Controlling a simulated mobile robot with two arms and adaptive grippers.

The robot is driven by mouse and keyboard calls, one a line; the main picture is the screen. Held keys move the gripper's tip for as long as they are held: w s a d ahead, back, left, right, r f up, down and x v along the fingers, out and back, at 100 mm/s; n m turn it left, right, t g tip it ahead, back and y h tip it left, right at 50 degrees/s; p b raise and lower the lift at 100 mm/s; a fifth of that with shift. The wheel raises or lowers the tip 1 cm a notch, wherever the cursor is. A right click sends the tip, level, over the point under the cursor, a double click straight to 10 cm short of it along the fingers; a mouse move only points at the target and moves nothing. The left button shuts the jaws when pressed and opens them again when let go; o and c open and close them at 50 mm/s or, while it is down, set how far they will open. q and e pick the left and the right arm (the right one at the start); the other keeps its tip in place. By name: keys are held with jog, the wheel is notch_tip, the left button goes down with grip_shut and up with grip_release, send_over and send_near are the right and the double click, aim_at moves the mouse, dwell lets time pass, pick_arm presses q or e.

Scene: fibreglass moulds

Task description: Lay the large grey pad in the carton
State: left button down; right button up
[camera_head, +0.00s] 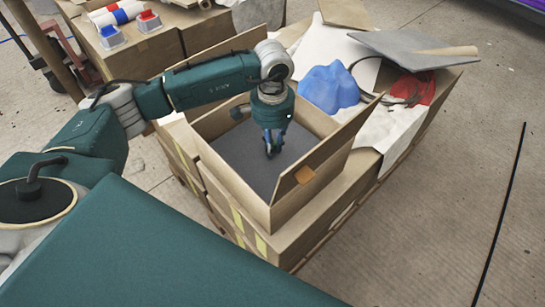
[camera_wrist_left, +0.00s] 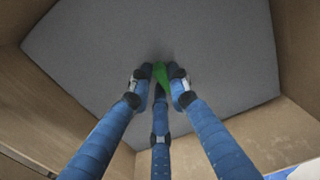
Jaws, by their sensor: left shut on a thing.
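The carton (camera_head: 240,205) stands open on other boxes, its flaps spread out. The large grey pad (camera_head: 240,160) is inside it, and in the left wrist view the pad (camera_wrist_left: 85,55) spans most of the space between the carton walls (camera_wrist_left: 295,35). A green piece (camera_wrist_left: 161,72) shows at the pad between the fingers. My left gripper (camera_head: 271,150) reaches down into the carton and is shut on the pad at about its middle; its blue fingers also show in the left wrist view (camera_wrist_left: 158,78). Whether the pad touches the carton floor is hidden. My right gripper is out of view.
To the right on the boxes lie a blue cloth (camera_head: 330,88), a red cloth (camera_head: 413,88) and a grey board (camera_head: 400,45) with a light roll. Boxes with rolls and small containers (camera_head: 112,37) stand at the back left. Floor at the right is mostly clear.

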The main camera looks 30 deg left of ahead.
pick_arm(q)
notch_tip(320, 180, down, 5)
jog(key=shift+r, duration=0.2)
jog(key=shift+f, duration=0.4)
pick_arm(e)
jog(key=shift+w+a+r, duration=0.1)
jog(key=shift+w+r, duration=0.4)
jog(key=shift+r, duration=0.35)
pick_arm(q)
jog(key=shift+b, duration=0.3)
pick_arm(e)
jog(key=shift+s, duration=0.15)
pick_arm(q)
jog(key=c, duration=1.6)
grip_release()
jog(key=shift+c, duration=0.2)
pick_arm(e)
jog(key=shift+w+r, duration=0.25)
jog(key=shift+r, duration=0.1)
